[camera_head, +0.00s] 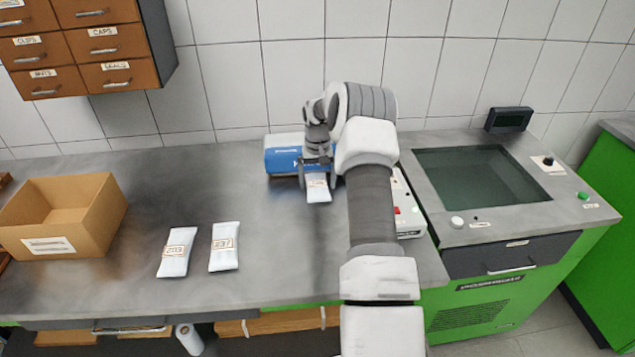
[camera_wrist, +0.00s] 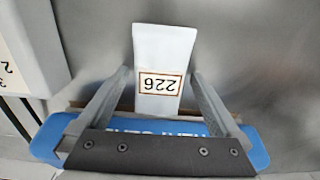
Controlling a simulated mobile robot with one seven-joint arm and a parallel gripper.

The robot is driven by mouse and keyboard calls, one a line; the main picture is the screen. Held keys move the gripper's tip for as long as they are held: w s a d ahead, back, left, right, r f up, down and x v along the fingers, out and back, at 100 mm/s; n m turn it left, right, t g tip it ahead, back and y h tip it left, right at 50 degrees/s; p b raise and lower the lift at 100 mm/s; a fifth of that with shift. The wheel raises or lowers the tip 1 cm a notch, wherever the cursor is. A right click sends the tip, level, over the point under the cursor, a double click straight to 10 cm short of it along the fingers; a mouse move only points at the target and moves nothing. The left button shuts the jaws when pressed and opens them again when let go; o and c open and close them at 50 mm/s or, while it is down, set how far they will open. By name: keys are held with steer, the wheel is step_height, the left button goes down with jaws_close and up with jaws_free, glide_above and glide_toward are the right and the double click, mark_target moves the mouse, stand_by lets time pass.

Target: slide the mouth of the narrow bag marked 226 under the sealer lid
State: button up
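The narrow white bag marked 226 (camera_head: 318,190) lies at the front of the blue sealer (camera_head: 281,160). In the wrist view the bag (camera_wrist: 163,50) lies flat and straight, its label upside down. Its lower end there meets the front edge of the blue sealer lid (camera_wrist: 50,137); whether its mouth is under the lid is hidden. My gripper (camera_head: 317,182) is over the bag, close to the sealer. In the wrist view my gripper (camera_wrist: 161,73) has one finger on each side of the bag, with small gaps visible.
Two more labelled white bags, a left one (camera_head: 177,252) and a right one (camera_head: 224,247), lie left on the bench. An open cardboard box (camera_head: 95,228) stands farther left. A white panel with buttons (camera_head: 411,222) is right of my arm. Bare bench lies between bags and sealer.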

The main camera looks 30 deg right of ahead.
steer(key=shift+r, duration=0.1)
step_height(320, 180, up, 17)
steer(key=shift+r, duration=0.15)
stand_by(0.4)
